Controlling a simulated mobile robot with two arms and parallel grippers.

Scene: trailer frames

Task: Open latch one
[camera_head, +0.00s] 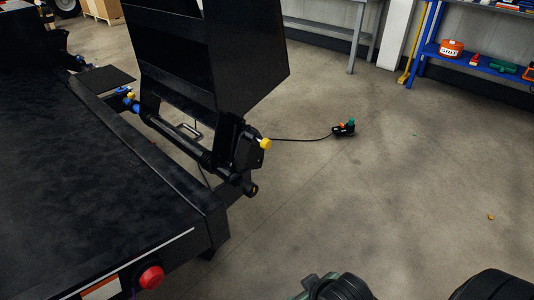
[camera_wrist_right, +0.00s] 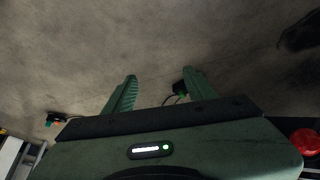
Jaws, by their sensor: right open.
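In the head view, a black trailer frame (camera_head: 187,232) fills the left, with an upright black panel (camera_head: 212,60) at its end. A latch with a yellow knob (camera_head: 265,143) sits at the near right corner of the panel. I cannot tell which is latch one. My right gripper shows in the right wrist view (camera_wrist_right: 160,90), its two green fingers apart over the floor. A small dark part (camera_wrist_right: 180,88) shows by the right-hand finger; contact is unclear. My left gripper is not seen.
A corded controller (camera_head: 345,128) lies on the concrete floor. A blue shelf (camera_head: 470,62) with tools stands at the back right. The floor in the middle and right is mostly clear.

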